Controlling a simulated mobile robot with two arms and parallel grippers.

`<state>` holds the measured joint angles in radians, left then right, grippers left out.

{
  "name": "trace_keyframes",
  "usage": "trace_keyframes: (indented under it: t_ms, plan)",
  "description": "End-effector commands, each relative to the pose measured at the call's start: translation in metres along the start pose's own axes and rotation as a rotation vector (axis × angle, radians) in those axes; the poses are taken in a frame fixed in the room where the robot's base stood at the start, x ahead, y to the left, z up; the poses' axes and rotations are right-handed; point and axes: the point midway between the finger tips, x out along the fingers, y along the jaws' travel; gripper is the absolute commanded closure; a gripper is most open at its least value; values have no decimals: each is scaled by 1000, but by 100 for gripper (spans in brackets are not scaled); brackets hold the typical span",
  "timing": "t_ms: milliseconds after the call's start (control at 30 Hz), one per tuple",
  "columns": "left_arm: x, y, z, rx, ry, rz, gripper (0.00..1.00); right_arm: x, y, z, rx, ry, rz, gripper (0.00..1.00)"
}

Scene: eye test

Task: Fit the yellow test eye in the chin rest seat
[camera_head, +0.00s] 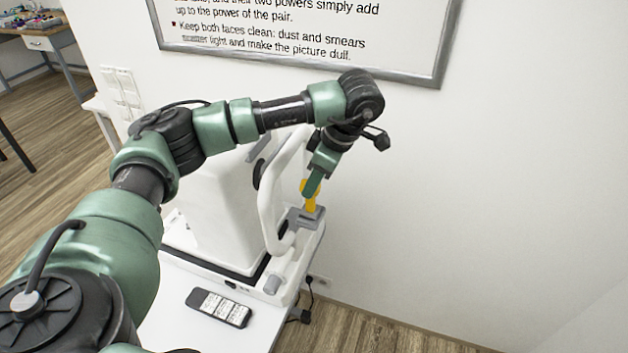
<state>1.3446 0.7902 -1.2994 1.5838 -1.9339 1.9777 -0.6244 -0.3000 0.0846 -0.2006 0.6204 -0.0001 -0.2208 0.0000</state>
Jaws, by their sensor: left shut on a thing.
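The yellow test eye (310,204) is a small yellow piece at the tip of my left gripper (312,186). My left gripper points down and is shut on the yellow test eye. The grey chin rest seat (304,217) is on the front of the white eye instrument, directly below the yellow piece. The yellow piece's lower end meets the grey seat in the picture. I cannot tell whether it is inside the seat or just above or in front of it. My right gripper is not in view.
The white instrument (215,215) with its curved white head frame (272,205) stands on a white table (180,318). A dark remote-like device (219,307) lies on the table in front. A wall with a framed sign (300,32) is behind. A workbench (36,38) stands far left.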

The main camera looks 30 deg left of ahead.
Motion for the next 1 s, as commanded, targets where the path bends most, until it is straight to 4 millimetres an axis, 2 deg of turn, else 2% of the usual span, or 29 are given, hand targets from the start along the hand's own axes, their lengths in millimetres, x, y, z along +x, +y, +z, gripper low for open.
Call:
trace_keyframes:
  t_ms: [533,1000]
  plan:
    - [-1,1,0,0,0,1,93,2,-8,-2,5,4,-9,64]
    - [0,0,1,0,0,1,93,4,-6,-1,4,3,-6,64]
